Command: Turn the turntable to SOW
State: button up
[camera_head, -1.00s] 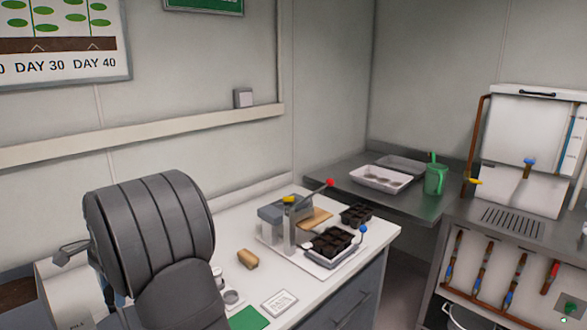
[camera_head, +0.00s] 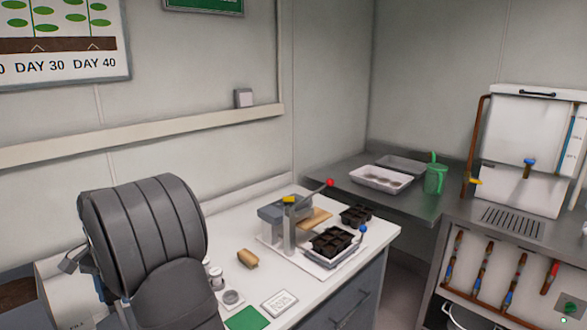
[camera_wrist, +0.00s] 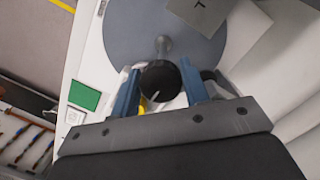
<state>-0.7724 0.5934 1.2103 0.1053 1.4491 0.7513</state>
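The turntable (camera_wrist: 125,35) is a flat blue-grey disc in the upper middle of the wrist view. A grey plate with a dark angled mark (camera_wrist: 198,10) lies over its upper right part. A dark round knob (camera_wrist: 158,84) with a light line shows below a short grey post (camera_wrist: 163,45). My gripper (camera_wrist: 160,82) has its blue fingers on either side of the knob. Whether they touch it or stand just clear, I cannot tell. No SOW lettering is readable.
A green card (camera_head: 247,318), a labelled card (camera_head: 280,303) and a tan block (camera_head: 248,258) lie on the white bench. A press with a red-tipped lever (camera_head: 329,182) and black cell trays (camera_head: 331,241) stand farther right. A metal counter (camera_head: 405,202) is behind.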

jog(key=shift+o, duration=0.7)
jog(key=shift+r, duration=3.5)
jog(key=o, duration=1)
jog(key=shift+c, duration=0.2)
jog(key=shift+o, duration=0.4)
jog(key=shift+w+d+r, duration=0.1)
jog(key=shift+d, duration=0.05)
jog(key=w+d+r+m+t+y, duration=0.1)
jog(key=w+d+r+m+y, duration=0.1)
jog(key=d+r+m, duration=0.35)
jog(key=w+d+r+m+t+y, duration=0.2)
jog(key=d+m, duration=0.1)
jog(key=d, duration=0.5)
jog(key=x, duration=1)
